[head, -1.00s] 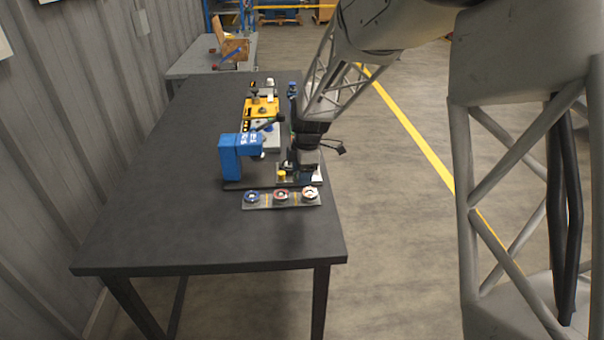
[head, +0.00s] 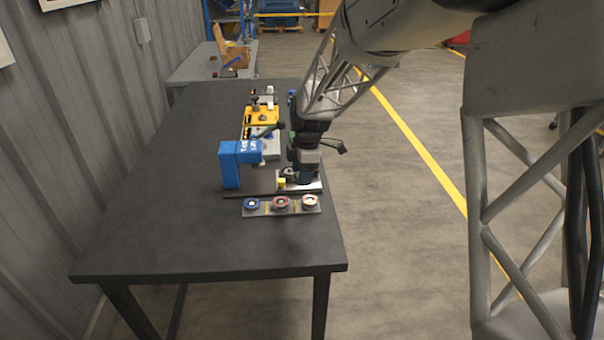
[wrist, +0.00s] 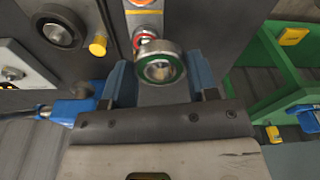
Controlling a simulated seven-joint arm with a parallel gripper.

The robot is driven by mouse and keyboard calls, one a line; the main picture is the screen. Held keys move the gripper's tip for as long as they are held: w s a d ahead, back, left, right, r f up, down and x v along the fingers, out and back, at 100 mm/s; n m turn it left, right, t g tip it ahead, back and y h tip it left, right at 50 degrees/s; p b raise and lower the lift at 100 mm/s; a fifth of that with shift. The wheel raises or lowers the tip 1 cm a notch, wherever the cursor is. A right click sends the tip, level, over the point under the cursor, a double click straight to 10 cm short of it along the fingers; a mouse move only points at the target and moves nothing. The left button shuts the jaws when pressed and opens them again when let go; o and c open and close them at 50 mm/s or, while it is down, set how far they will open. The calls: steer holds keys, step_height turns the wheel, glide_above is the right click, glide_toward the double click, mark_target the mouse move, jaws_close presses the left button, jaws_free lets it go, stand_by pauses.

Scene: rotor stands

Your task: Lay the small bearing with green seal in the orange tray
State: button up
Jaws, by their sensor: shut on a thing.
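The small bearing with a green seal (wrist: 160,67) sits between the blue fingertips of my gripper (wrist: 160,80) in the wrist view. My gripper is shut on it, and the bearing's round face with its bore shows. In the head view my gripper (head: 304,172) is low over a pale plate at the right edge of the dark table; the bearing cannot be made out there.
A grey rack (head: 266,209) with blue, red and orange-ringed round parts lies in front of my gripper. A blue machine (head: 230,165) stands to its left. A yellow peg (head: 282,182) is close by. The table's left and front (head: 170,220) are clear.

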steer(key=w+d+f, duration=0.1)
steer(key=w, duration=1.7)
steer(key=w+d+f, duration=0.1)
steer(key=w+d, duration=0.1)
steer(key=w, duration=1.5)
steer(key=shift+w+d, duration=0.25)
steer(key=shift+w, duration=0.15)
steer(key=shift+f, duration=3.1)
steer(key=shift+f, duration=1.9)
steer(key=shift+f, duration=0.15)
